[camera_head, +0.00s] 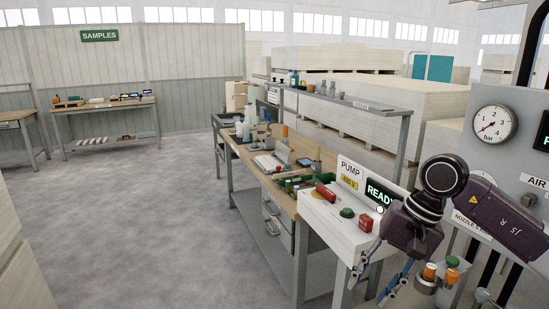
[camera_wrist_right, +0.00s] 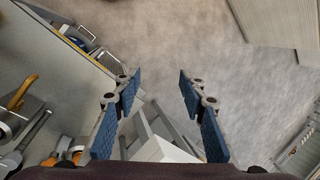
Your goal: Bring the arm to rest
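My right gripper (camera_head: 379,284) is in the lower right of the head view, beside the white pump control box (camera_head: 332,212). In the right wrist view my right gripper (camera_wrist_right: 158,95) has its two blue-padded fingers spread apart with nothing between them. Beyond them are the grey floor and part of a grey frame. My left gripper does not show in either view.
A workbench (camera_head: 285,205) crowded with tools and bottles runs back from the pump box. A panel with a pressure gauge (camera_head: 493,123) stands at the right. Orange-topped items (camera_head: 430,271) sit in a holder near my right gripper. Open floor (camera_head: 130,220) lies at the left.

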